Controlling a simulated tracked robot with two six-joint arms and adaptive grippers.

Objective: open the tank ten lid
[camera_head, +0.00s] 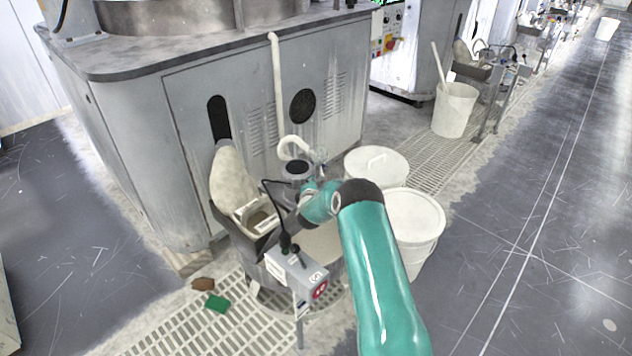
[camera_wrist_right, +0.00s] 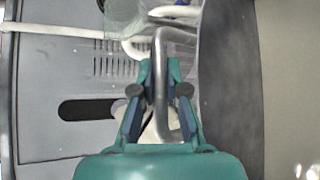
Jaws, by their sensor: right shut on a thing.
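In the right wrist view my right gripper (camera_wrist_right: 158,92) is shut on a bent metal bar (camera_wrist_right: 163,62), which looks like a handle. A dark grey surface (camera_wrist_right: 232,85) lies right of the bar; I cannot tell whether it is the lid. In the head view a pale round tank top (camera_head: 324,243) shows partly under my arm. The bar is not clear there, and no tank number is readable. My left gripper is out of view.
Two white lidded buckets, a rear one (camera_head: 377,160) and a front one (camera_head: 416,213), stand close right of my arm. The machine's panel (camera_head: 265,95) is close behind.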

